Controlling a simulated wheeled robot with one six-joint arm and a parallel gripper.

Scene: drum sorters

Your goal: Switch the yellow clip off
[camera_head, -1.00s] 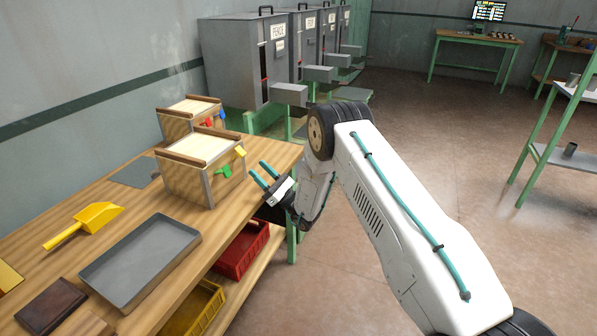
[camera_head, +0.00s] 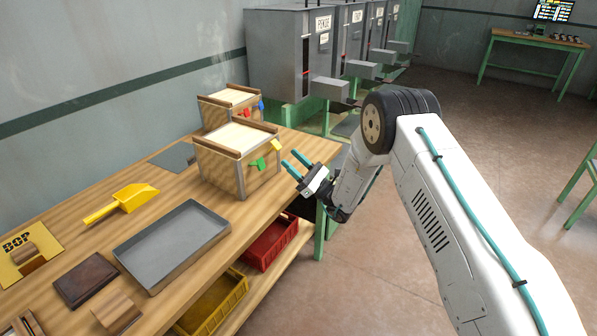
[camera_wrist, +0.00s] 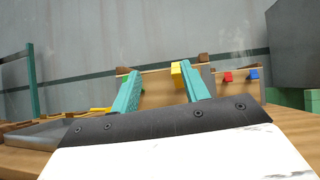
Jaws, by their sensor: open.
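The yellow clip (camera_head: 277,146) is on the right face of the nearer wooden box (camera_head: 222,178), close to its top edge. A green clip (camera_head: 258,164) is on the same box, lower and to the left. In the wrist view the yellow clip (camera_wrist: 177,69) shows between my two fingers, near the right one, and the green clip is mostly hidden behind the left finger. My gripper (camera_head: 290,168) is open and empty, with teal fingers pointing toward the box. It is to the right of the box and apart from it.
The farther box (camera_head: 228,106) carries a red clip (camera_wrist: 228,77) and a blue clip (camera_wrist: 254,74). A grey tray (camera_head: 172,243), a yellow scoop (camera_head: 125,202) and a dark brown block (camera_head: 86,279) lie on the bench. Grey cabinets (camera_head: 275,50) stand behind.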

